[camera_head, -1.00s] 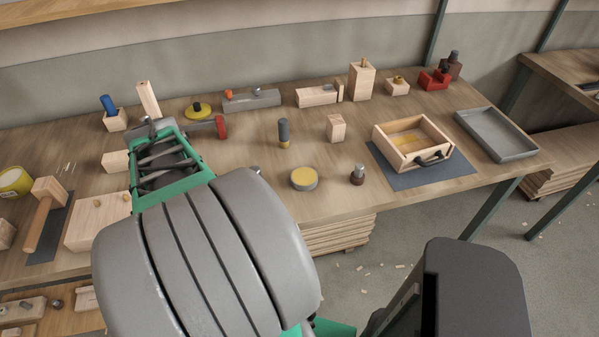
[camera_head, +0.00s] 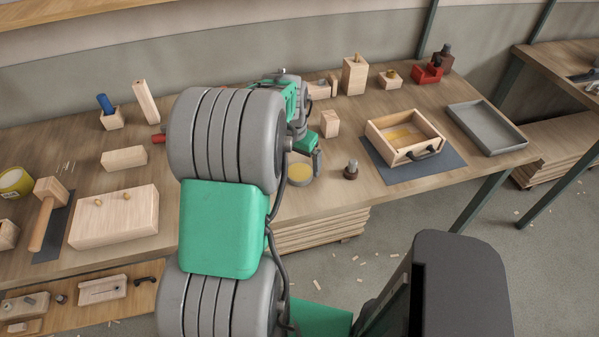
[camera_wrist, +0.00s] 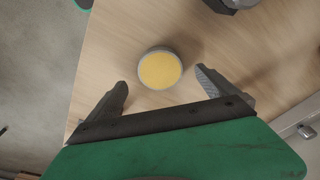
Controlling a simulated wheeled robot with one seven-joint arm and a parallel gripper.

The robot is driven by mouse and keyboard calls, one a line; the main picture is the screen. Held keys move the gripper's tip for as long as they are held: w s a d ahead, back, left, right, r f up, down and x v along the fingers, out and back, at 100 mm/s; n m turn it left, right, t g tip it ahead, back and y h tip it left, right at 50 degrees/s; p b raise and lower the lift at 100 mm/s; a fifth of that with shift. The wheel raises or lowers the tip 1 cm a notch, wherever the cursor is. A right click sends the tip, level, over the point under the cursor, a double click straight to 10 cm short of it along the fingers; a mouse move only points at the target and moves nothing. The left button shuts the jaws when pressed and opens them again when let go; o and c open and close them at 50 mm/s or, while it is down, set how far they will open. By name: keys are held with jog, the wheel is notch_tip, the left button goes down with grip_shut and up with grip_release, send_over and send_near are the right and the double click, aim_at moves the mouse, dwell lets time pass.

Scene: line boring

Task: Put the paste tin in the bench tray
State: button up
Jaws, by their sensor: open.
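The paste tin (camera_head: 300,175) is a low round grey tin with a yellow top, lying flat near the bench's front edge. My arm partly covers it in the head view. In the wrist view the tin (camera_wrist: 160,69) is between and slightly beyond the fingertips of my gripper (camera_wrist: 162,80). The gripper is open and empty, with bare bench visible between the tin and each finger. In the head view my gripper (camera_head: 314,163) is close to the tin, partly hidden by my wrist. The bench tray (camera_head: 518,148) is a shallow grey tray at the bench's right end, empty.
A wooden box with a handle (camera_head: 431,151) stands on a dark mat (camera_head: 455,162) between tin and tray. A small dark-based knob piece (camera_head: 351,170) is just right of the tin. A wooden block (camera_head: 330,124) stands behind. Several wooden parts line the bench's back.

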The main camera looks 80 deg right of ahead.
aim_at(299, 172)
jog(key=f, duration=0.3)
jog(key=f+p, duration=0.1)
jog(key=shift+d+f, duration=0.15)
jog(key=shift+d, duration=0.2)
jog(key=shift+c, duration=0.4)
jog(key=c, duration=1.8)
